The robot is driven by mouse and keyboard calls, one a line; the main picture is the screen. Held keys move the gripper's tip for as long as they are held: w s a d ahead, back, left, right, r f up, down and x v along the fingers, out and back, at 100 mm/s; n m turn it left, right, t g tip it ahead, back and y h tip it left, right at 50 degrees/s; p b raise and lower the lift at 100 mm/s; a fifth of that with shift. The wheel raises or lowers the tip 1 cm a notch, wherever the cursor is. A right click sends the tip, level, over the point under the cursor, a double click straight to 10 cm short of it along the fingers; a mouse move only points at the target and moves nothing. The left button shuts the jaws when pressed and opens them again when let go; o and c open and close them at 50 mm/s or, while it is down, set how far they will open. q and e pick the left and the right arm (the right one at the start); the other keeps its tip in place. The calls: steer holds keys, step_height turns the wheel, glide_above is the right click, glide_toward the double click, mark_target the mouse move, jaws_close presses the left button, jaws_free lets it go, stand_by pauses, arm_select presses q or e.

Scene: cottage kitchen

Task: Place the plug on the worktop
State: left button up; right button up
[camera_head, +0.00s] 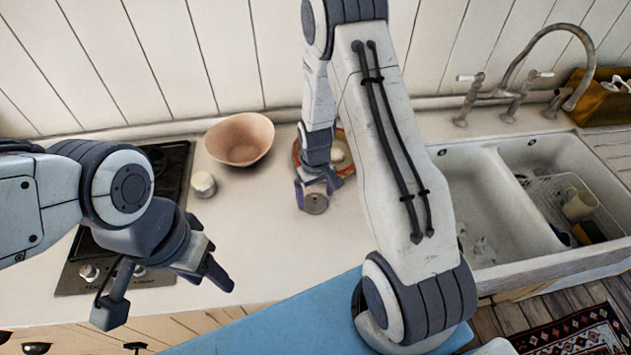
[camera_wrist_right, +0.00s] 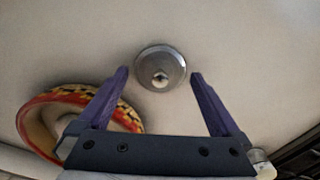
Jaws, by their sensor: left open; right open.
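The plug (camera_head: 316,203) is a small round grey metal disc with a raised knob at its middle. It lies on the pale worktop (camera_head: 262,225), in front of a patterned bowl. In the right wrist view the plug (camera_wrist_right: 160,58) shows from above, just beyond and between the fingertips. My right gripper (camera_head: 318,188) is open, pointing down close to the plug; its two purple fingers (camera_wrist_right: 160,77) are spread with nothing between them. I cannot tell whether they touch the plug. My left gripper (camera_head: 213,273) is open and empty over the worktop's front edge at left.
A red and yellow rimmed bowl (camera_wrist_right: 30,120) stands close beside my right gripper. A terracotta bowl (camera_head: 239,140) and a small white jar (camera_head: 203,184) stand further left, near the dark hob (camera_head: 172,165). A double sink (camera_head: 470,205) with tap lies right.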

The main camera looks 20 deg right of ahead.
mark_target(315, 198)
step_height(315, 198, up, 11)
steer(key=b, duration=0.3)
steer(key=s+a+r+n, duration=0.2)
steer(key=s+a+r, duration=0.25)
steer(key=a, duration=0.25)
steer(key=s+a+r+n, duration=0.1)
steer(key=s+a+r, duration=0.2)
steer(key=s+a, duration=0.25)
steer(key=s+a+r+n, duration=0.1)
steer(key=s+a, duration=0.1)
steer(key=s, duration=0.4)
steer(key=s+a+r+n+y, duration=0.1)
steer(key=s+a+r+n, duration=0.1)
steer(key=s, duration=0.4)
steer(key=shift+s+a, duration=0.4)
steer(key=shift+a, duration=0.15)
